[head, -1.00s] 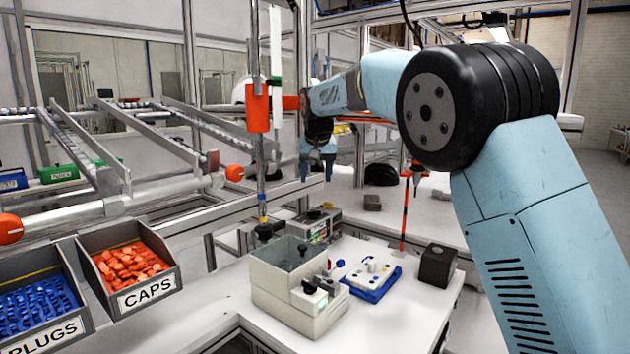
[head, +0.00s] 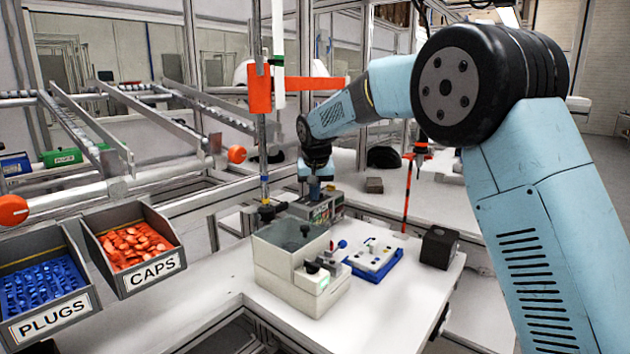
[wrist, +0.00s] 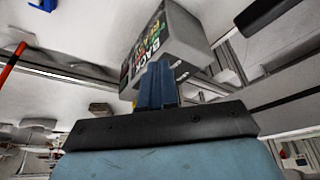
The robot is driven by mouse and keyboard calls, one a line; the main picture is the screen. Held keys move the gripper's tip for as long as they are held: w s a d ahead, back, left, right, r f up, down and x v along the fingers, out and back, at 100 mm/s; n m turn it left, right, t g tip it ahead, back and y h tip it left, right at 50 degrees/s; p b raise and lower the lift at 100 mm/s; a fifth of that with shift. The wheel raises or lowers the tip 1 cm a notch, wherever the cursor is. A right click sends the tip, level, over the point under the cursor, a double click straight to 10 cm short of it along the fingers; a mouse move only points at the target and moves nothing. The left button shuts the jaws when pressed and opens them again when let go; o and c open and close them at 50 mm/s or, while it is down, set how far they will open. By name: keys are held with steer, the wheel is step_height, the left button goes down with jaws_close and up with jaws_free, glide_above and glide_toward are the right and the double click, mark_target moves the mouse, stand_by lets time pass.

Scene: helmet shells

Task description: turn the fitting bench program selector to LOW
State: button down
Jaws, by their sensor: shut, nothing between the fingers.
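My gripper (head: 314,190) points down at the small grey box (head: 329,207) at the back of the white bench, partly covering it. In the wrist view the blue fingers (wrist: 158,66) are together with nothing between them. They overlap the face of the grey box (wrist: 185,38), which carries coloured lettering on a dark panel; I cannot tell whether they touch it. A larger beige-grey unit (head: 275,262) in front has a black knob (head: 312,266) and a lit label. No selector marked LOW can be read, so I cannot tell which control is the program selector.
A blue tray with a white top (head: 375,258) and a black block (head: 439,247) stand to the right. An orange-handled post (head: 262,90) rises behind the unit. Bins of caps (head: 152,267) and plugs (head: 48,312) are at left. The bench's front right is clear.

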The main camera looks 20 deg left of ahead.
steer(key=w, duration=0.1)
steer(key=w+a+f, duration=0.1)
steer(key=shift+w+a+f, duration=0.1)
steer(key=shift+w+f, duration=0.05)
steer(key=shift+w, duration=0.25)
steer(key=shift+w+a, duration=0.35)
steer(key=shift+w, duration=0.35)
